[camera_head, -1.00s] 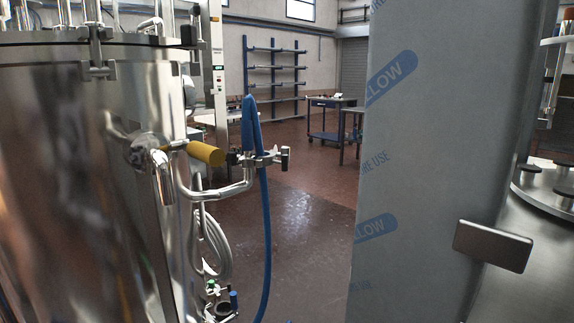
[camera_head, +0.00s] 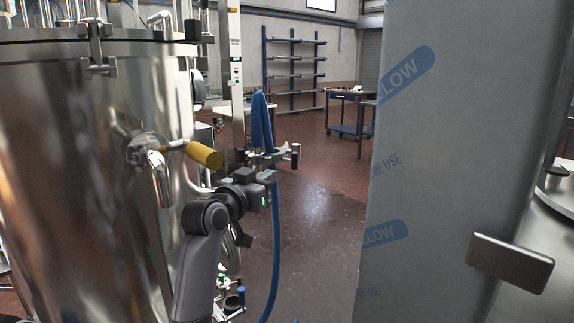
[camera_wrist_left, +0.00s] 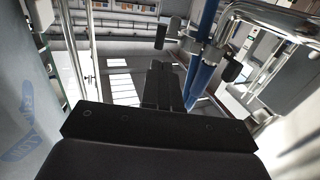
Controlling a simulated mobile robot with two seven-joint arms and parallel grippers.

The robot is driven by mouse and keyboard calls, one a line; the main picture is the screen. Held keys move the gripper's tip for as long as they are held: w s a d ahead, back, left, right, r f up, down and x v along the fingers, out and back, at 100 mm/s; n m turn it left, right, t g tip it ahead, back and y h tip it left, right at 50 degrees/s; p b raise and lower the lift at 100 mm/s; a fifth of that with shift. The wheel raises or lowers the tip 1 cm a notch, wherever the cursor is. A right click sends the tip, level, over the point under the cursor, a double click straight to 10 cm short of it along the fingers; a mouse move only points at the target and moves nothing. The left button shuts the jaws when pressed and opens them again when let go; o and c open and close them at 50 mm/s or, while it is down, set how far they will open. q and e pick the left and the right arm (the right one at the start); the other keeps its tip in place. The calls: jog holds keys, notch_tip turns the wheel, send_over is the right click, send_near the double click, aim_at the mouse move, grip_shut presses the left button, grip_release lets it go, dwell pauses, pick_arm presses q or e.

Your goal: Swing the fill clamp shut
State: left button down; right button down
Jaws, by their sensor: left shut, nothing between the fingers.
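The fill clamp (camera_head: 280,154) is a small metal clamp with dark knobs, on the metal pipework right of the steel tank. The blue hose (camera_head: 258,118) passes at it. In the left wrist view the clamp (camera_wrist_left: 193,42) sits around or against the hose (camera_wrist_left: 207,18), with a dark knob on each side; I cannot tell how far it stands open. My left gripper (camera_head: 268,176) is just below the clamp in the head view and hides part of the pipe. Its fingers (camera_wrist_left: 157,84) are shut and empty, left of the hose in the wrist view. My right gripper is not in view.
The steel tank (camera_head: 80,190) with a yellow-handled valve (camera_head: 204,155) stands close on the left. A tall film-wrapped panel (camera_head: 440,160) fills the right, with a metal plate (camera_head: 510,262) low on it. Floor between is open. A blue cart (camera_head: 350,115) and shelves stand far back.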

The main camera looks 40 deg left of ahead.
aim_at(293, 161)
pick_arm(q)
jog(key=shift+p+x, duration=0.85)
jog(key=shift+x, duration=4.1)
